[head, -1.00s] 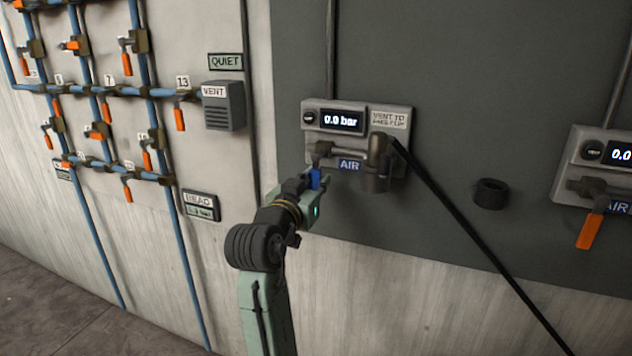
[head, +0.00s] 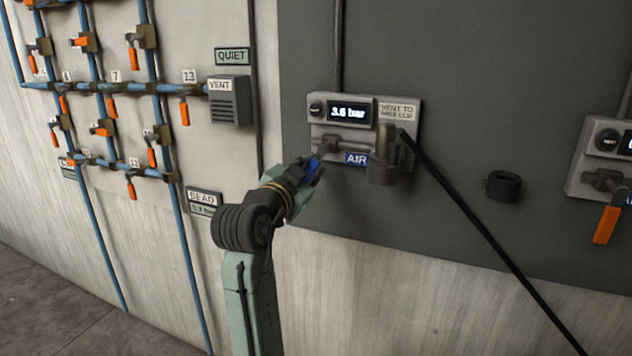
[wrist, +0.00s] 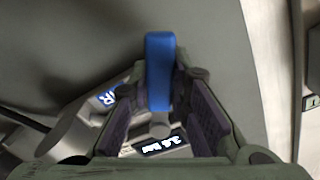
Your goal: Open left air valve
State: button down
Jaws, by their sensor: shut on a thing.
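The left air valve unit (head: 336,146) is a grey panel on the dark wall board, with a display (head: 349,112) that reads 3.6 bar and a blue AIR label (head: 356,159). Its blue lever handle (wrist: 160,72) stands between the two dark finger pads of my gripper (wrist: 168,100) in the wrist view. My gripper also shows in the head view (head: 308,172), at the lower left of the unit. It is shut on the blue handle, which is mostly hidden there. The display also shows in the wrist view (wrist: 160,145).
A black hose (head: 480,235) runs from the unit down to the right. A second air unit with an orange handle (head: 607,224) is at the right edge. Blue pipes with several orange valves (head: 100,90) are at left.

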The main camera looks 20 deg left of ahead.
jog(key=m+b, duration=0.1)
jog(key=m, duration=0.1)
jog(key=a+r+m+b, duration=0.1)
jog(key=shift+a+m, duration=0.2)
jog(key=shift+m, duration=0.2)
jog(key=m, duration=0.1)
jog(key=r+m+b, duration=0.1)
jog(key=shift+a+m, duration=0.3)
jog(key=shift+a, duration=0.05)
jog(key=r+m, duration=0.1)
jog(key=m, duration=0.1)
jog(key=m+b, duration=0.1)
jog(key=m, duration=0.1)
jog(key=shift+a+r, duration=0.3)
jog(key=shift+r, duration=0.1)
jog(key=shift+r+m+b, duration=0.35)
jog(key=shift+r+m, duration=0.05)
jog(key=shift+m, duration=0.4)
jog(key=shift+r, duration=0.1)
jog(key=c, duration=1.5)
grip_release()
